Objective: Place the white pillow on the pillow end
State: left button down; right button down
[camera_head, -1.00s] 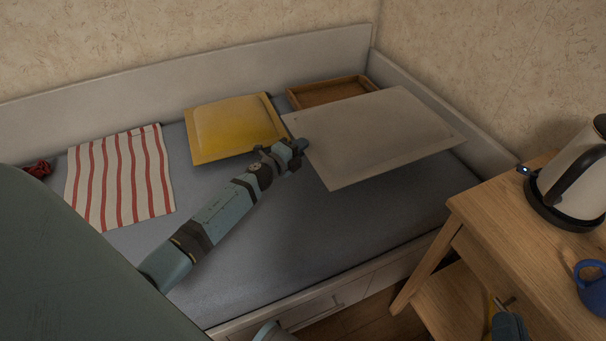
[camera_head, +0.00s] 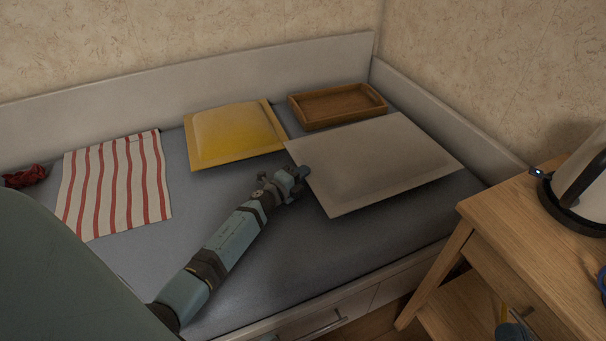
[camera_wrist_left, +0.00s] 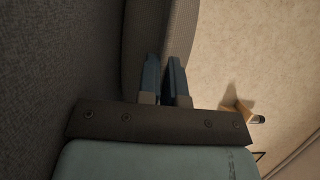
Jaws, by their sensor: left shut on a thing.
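The white pillow (camera_head: 375,165), flat and greyish in this light, is at the right part of the bed, its near corner toward the front edge. My left gripper (camera_head: 297,174) is shut on its left edge. The left wrist view shows the two fingers (camera_wrist_left: 165,82) closed on the grey edge of the pillow (camera_wrist_left: 182,35). The pillow looks slightly raised and tilted; I cannot tell whether its underside touches the mattress (camera_head: 275,265). The right end of the bed has a white end board (camera_head: 440,115).
A yellow pillow (camera_head: 235,133) lies left of the white one. A wooden tray (camera_head: 337,105) sits behind it in the back corner. A striped cloth (camera_head: 115,185) and a red cloth (camera_head: 25,177) lie at left. A wooden table (camera_head: 540,230) with a kettle (camera_head: 582,190) stands at right.

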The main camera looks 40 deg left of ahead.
pick_arm(q)
jog(key=c, duration=1.3)
grip_release()
jog(key=shift+r, duration=0.1)
pick_arm(e)
jog(key=shift+r, duration=0.1)
